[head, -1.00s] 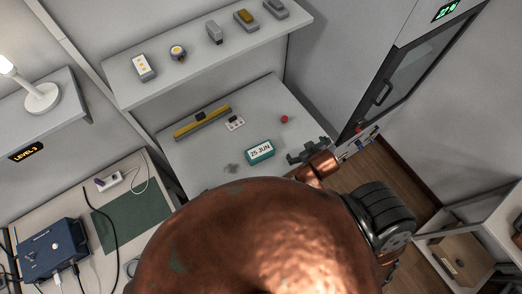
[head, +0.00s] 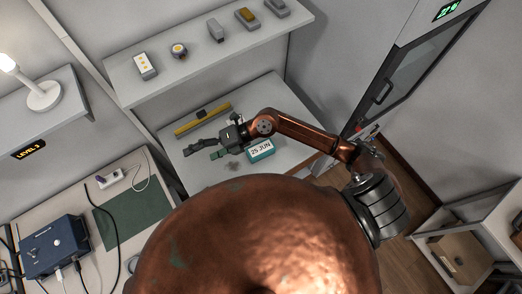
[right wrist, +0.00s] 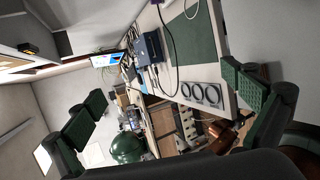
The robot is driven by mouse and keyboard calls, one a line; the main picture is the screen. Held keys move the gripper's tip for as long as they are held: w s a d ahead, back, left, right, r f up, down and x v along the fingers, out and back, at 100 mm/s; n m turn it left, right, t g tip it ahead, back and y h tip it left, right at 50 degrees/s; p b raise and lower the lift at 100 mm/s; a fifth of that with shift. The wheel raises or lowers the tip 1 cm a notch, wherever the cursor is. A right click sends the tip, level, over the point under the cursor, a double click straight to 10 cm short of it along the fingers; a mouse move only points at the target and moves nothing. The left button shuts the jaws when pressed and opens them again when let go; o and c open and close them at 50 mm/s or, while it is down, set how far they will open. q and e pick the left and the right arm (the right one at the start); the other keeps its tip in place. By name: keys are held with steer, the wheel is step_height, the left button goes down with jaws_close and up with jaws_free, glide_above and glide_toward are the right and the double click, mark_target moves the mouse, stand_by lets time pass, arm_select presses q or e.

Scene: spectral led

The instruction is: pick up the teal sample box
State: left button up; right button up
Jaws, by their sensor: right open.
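The teal sample box (head: 261,151) lies on the grey table in the head view, its pale label reading "25 JUN" facing up. My right gripper (head: 200,152) is open and empty, left of the box, with its fingers pointing left, away from it. My right forearm passes just behind the box in the picture. The right wrist view shows the two green-padded fingers spread apart (right wrist: 165,104) with nothing between them; the box is not in that view. My left gripper is not in view.
A yellow bar (head: 203,119) lies at the table's back left. A shelf (head: 200,65) with several small devices hangs above. A blue unit (head: 55,247) and a green mat (head: 132,214) are on the left desk.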

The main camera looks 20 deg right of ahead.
steer(key=d+f+n+g+h, duration=0.1)
steer(key=d+f+h, duration=0.2)
steer(key=d+f, duration=0.3)
steer(key=g+h, duration=0.1)
steer(key=h, duration=0.8)
glide_above(261, 148)
steer(key=w, duration=0.1)
step_height(261, 148, down, 9)
steer(key=shift+r, duration=0.1)
step_height(261, 148, down, 2)
steer(key=shift+s+d+f, duration=0.1)
steer(key=shift+d+f, duration=0.05)
steer(key=shift+f, duration=0.1)
steer(key=f, duration=0.1)
steer(key=f+p, duration=0.1)
steer(key=f, duration=0.2)
steer(key=shift+s+a+f, duration=0.1)
steer(key=shift+s+a, duration=0.1)
steer(key=shift+s, duration=0.2)
steer(key=shift+f, duration=0.55)
steer(key=shift+c, duration=0.7)
steer(key=shift+r, duration=0.1)
steer(key=c, duration=1.1)
